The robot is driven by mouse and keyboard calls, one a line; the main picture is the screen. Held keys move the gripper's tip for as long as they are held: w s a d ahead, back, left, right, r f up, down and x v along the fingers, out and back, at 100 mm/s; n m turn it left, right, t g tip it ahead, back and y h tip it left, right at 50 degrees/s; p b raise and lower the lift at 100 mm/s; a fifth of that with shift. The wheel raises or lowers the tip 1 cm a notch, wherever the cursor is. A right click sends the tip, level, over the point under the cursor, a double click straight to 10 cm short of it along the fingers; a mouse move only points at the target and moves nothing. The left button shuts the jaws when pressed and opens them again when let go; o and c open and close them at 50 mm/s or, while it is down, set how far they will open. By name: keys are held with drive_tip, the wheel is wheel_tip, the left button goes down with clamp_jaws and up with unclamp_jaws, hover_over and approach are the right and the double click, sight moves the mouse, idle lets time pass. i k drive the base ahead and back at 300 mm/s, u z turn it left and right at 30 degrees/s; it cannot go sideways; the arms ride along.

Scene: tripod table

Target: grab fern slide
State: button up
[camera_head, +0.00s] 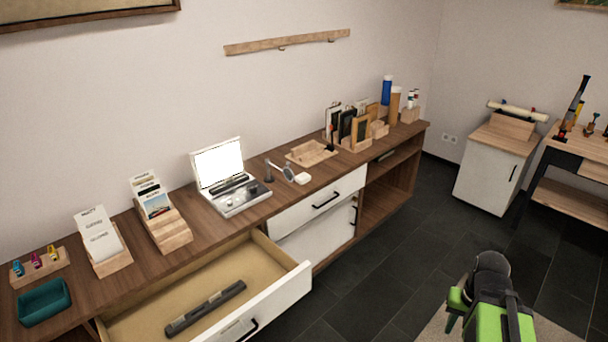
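I cannot pick out a fern slide by its look in this view. An open white case (239,203) with a bright lit panel in its lid stands on the wooden sideboard. Small dark parts lie in its base. An open drawer (283,296) below holds a long dark grey strip-like object (205,307), too small to tell in detail. My green and black arm shows at the bottom right, over the floor and apart from the sideboard. No gripper fingertips can be made out.
Card holders (173,232), a teal tray (44,302) and a rack with coloured clips (40,265) stand at the left of the sideboard. The open drawer juts into the room. Dark tiled floor (375,300) is clear between it and my arm. A white cabinet (489,178) stands at the right.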

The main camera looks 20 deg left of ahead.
sight(226, 180)
drive_tip(key=z, duration=0.05)
drive_tip(key=i, duration=3.4)
drive_tip(key=u, duration=1.8)
drive_tip(key=k, duration=0.2)
drive_tip(key=u, duration=2.5)
drive_tip(key=i, duration=1.7)
drive_tip(key=u, duration=0.25)
